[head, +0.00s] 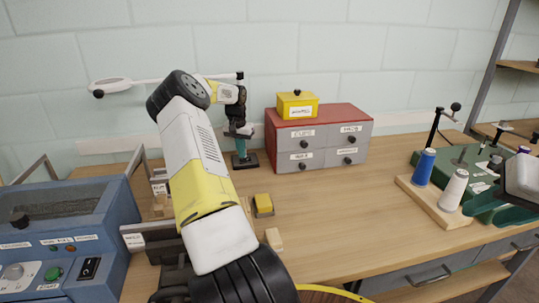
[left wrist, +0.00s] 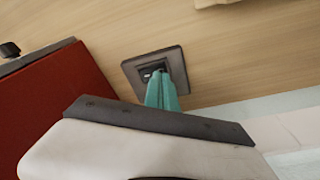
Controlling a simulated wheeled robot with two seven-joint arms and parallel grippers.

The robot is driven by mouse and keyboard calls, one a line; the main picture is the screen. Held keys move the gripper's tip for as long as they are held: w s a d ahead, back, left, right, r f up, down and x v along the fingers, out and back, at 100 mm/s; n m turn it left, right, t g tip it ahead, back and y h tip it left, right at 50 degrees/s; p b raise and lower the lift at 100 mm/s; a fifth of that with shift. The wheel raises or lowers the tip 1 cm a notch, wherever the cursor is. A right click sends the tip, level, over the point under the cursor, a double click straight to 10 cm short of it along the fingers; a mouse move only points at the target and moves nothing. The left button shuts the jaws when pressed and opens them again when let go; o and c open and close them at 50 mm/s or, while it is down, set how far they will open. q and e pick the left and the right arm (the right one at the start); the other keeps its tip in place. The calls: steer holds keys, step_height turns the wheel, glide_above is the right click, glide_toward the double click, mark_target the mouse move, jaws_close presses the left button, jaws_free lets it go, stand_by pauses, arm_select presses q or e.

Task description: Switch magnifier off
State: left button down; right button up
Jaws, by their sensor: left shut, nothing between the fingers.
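The magnifier (head: 112,86) has a round pale head on a long white arm at the back left in the head view. Its thin post stands behind my left wrist, and its dark square base (head: 251,165) rests on the table. In the left wrist view the base (left wrist: 178,62) carries a small switch plate. My left gripper (head: 240,153) is shut and empty, with its teal fingers (left wrist: 161,80) over the base and hiding part of the switch. Contact cannot be told. My right gripper (head: 488,216) shows partly at the right edge; its jaw opening is unclear.
A red-topped drawer cabinet (head: 285,146) with a yellow box (head: 297,105) stands right of the base. A blue machine (head: 70,230) is at left. A yellow block (head: 263,205) lies near my left arm. Thread spools (head: 424,168) stand at right.

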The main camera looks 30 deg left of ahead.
mark_target(242, 161)
arm_select(q)
steer(key=shift+r, duration=2.95)
steer(key=shift+s+d, duration=0.1)
